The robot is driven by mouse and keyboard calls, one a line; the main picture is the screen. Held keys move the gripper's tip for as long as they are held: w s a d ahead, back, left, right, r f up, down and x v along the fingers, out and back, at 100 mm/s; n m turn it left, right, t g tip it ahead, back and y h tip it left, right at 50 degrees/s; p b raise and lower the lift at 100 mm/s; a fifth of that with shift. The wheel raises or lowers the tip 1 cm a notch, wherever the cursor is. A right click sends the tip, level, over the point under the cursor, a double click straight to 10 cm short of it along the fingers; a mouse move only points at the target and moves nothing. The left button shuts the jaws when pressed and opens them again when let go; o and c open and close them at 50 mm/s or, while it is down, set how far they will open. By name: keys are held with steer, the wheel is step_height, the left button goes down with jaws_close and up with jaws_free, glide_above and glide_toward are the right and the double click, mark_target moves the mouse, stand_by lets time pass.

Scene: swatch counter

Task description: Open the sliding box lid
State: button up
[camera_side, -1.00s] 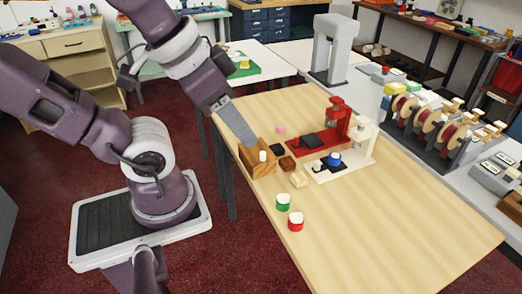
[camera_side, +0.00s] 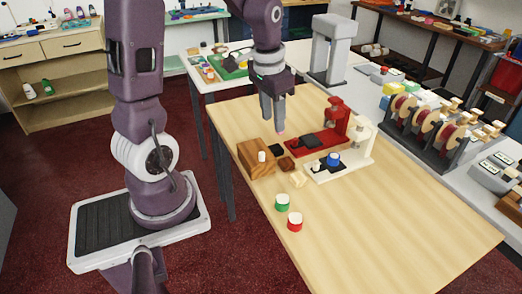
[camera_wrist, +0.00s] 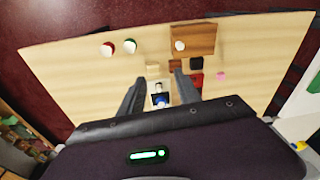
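The wooden box (camera_side: 249,155) sits near the left edge of the table in the side view, with a white knob (camera_side: 262,156) on it. In the wrist view the box (camera_wrist: 198,30) is at the top right of centre, with the white knob (camera_wrist: 180,46) near its left end. I cannot tell the lid's edge from the box body, and the box looks closed. My gripper (camera_side: 273,128) points down above the table, behind and right of the box, apart from it. In the wrist view its two fingers (camera_wrist: 158,76) are spread with nothing held between them.
Right of the box stand a red stand (camera_side: 338,118) and a white stand with a blue knob (camera_side: 334,158). A black block (camera_side: 276,149), a brown block (camera_side: 287,163), a tan block (camera_side: 297,179) and a pink block (camera_side: 281,133) lie nearby. Green (camera_side: 282,202) and red (camera_side: 295,221) pots stand in front.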

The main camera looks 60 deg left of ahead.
steer(key=g, duration=0.1)
glide_above(262, 153)
steer(key=shift+h, duration=0.4)
step_height(262, 153, down, 9)
steer(key=shift+r, duration=0.15)
step_height(262, 153, down, 7)
steer(key=shift+f, duration=0.15)
jaws_close()
stand_by(0.3)
